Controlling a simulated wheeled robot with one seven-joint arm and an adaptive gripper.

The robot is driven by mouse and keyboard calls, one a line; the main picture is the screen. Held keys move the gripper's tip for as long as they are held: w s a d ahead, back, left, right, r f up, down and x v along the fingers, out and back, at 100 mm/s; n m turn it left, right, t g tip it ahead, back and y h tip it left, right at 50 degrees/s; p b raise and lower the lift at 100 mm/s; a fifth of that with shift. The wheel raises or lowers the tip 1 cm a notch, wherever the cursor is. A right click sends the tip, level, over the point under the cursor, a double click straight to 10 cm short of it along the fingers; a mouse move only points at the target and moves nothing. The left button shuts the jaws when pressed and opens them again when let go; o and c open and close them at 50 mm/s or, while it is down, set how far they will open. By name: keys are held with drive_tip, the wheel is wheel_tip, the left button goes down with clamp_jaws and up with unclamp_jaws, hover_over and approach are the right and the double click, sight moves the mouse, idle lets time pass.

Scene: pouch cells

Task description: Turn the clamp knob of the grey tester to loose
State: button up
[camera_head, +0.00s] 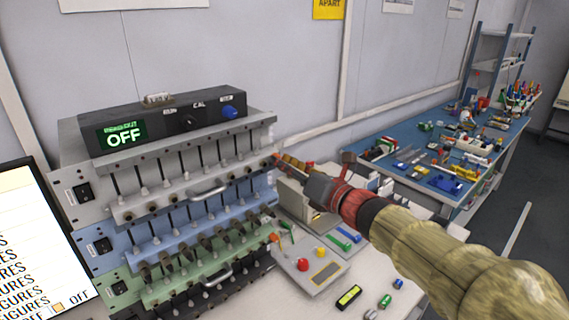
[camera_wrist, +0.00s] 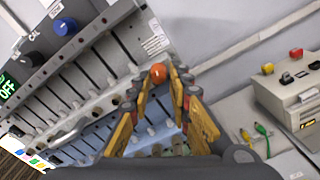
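The grey tester (camera_head: 130,208) is the top unit of a stack of testers at the left, with a row of clamps along its front. A small orange knob (camera_wrist: 158,73) shows at the tester's right end in the wrist view, in the gap between my fingertips. My gripper (camera_wrist: 158,82) is open, with one finger on each side of the knob; I cannot tell whether they touch it. In the head view my gripper (camera_head: 286,162) reaches in from the right to the right end of the grey tester, and the knob is mostly hidden there. The knob's setting cannot be read.
A black display box (camera_head: 165,122) reading OFF stands on top. Blue (camera_head: 130,262) and green (camera_head: 150,292) testers lie below. A grey box (camera_head: 308,268) with red and yellow buttons stands to the right. A blue workbench (camera_head: 400,172) with clutter stands behind my arm.

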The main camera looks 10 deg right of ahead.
drive_tip(key=o, duration=0.3)
drive_tip(key=shift+r, duration=0.15)
drive_tip(key=shift+o, duration=0.2)
drive_tip(key=v, duration=1.2)
